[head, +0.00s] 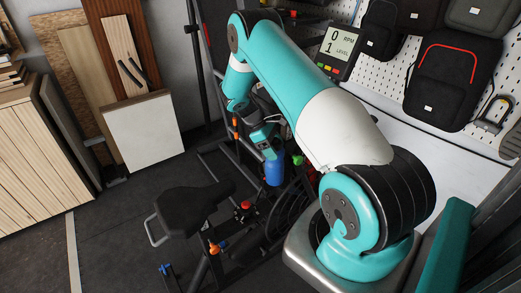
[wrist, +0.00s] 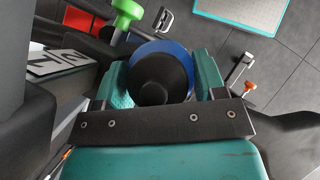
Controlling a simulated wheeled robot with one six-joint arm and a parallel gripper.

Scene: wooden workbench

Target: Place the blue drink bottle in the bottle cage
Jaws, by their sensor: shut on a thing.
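The blue drink bottle (head: 273,172) is upright or nearly so beneath my gripper (head: 266,146) in the head view, close to the frame of an exercise bike. In the wrist view I look down on the bottle's black cap (wrist: 160,77) with a blue rim around it. The teal fingers of my gripper stand on both sides of the bottle and are shut on it. I cannot make out the bottle cage in either view; the bottle, gripper or frame may hide it. I cannot tell whether the bottle's base touches anything.
The bike's black saddle (head: 190,208) is left of the bottle. A green knob (wrist: 124,12) sits close beside the bottle. An orange-tipped clamp or lever (wrist: 249,87) is to the right. A display (head: 343,48) stands behind. Dark floor is clear at left.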

